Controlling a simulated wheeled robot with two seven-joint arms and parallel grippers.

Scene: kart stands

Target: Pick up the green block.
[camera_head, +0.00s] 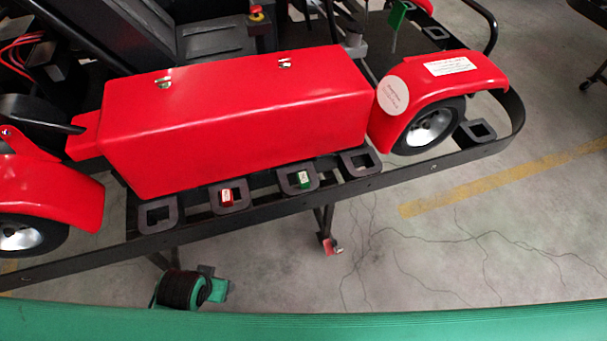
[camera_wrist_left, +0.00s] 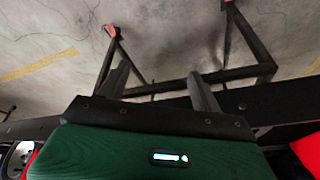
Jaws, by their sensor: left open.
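A small green block (camera_head: 303,180) with a white mark on top sits at a grey square pad (camera_head: 285,182) on the black rail below the red box. My left gripper (camera_wrist_left: 158,78) shows in the left wrist view with its two dark fingers apart and nothing visible between them. The green block does not show in that view, so I cannot tell how far the gripper is from it.
A red block (camera_head: 227,197) sits at the neighbouring pad on the left. The red box (camera_head: 235,120) and the black rail (camera_head: 270,210) lie around the blocks. A green-topped item with a thin grey shaft (camera_head: 397,15) stands at the upper right. Floor in front is mostly open.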

